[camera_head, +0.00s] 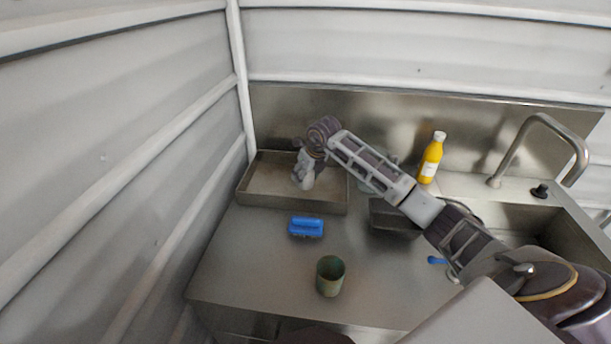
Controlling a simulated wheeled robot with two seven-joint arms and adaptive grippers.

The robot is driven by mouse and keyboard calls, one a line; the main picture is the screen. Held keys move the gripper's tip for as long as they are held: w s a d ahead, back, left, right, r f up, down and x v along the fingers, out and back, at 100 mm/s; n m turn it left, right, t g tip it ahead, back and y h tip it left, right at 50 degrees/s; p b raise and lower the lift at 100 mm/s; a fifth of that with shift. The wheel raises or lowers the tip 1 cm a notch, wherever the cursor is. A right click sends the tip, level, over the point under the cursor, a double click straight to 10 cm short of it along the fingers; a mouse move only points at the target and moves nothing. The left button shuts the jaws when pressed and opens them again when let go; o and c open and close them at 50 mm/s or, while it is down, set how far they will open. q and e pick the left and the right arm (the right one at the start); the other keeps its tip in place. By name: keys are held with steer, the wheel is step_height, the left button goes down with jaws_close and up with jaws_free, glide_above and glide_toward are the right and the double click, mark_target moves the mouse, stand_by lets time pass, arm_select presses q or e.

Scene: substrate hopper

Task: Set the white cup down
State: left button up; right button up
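My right arm reaches in from the right across the counter. Its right gripper (304,180) points down over the shallow metal tray (265,200) at the back left. A small pale shape shows at the gripper's lower end, inside the tray's outline. I cannot tell whether it is the white cup or only the fingers, nor whether the fingers are open or shut. No white cup stands out clearly elsewhere. My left gripper is not in view.
A green cup (330,277) stands near the counter's front, with a blue brush (306,227) behind it. A dark container (393,218) lies partly under my arm. A yellow bottle (431,160), a tap (515,150) and a sink are at the right. Counter left of the green cup is clear.

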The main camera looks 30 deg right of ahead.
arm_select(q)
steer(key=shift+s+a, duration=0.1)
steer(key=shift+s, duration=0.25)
arm_select(e)
steer(key=o, duration=0.3)
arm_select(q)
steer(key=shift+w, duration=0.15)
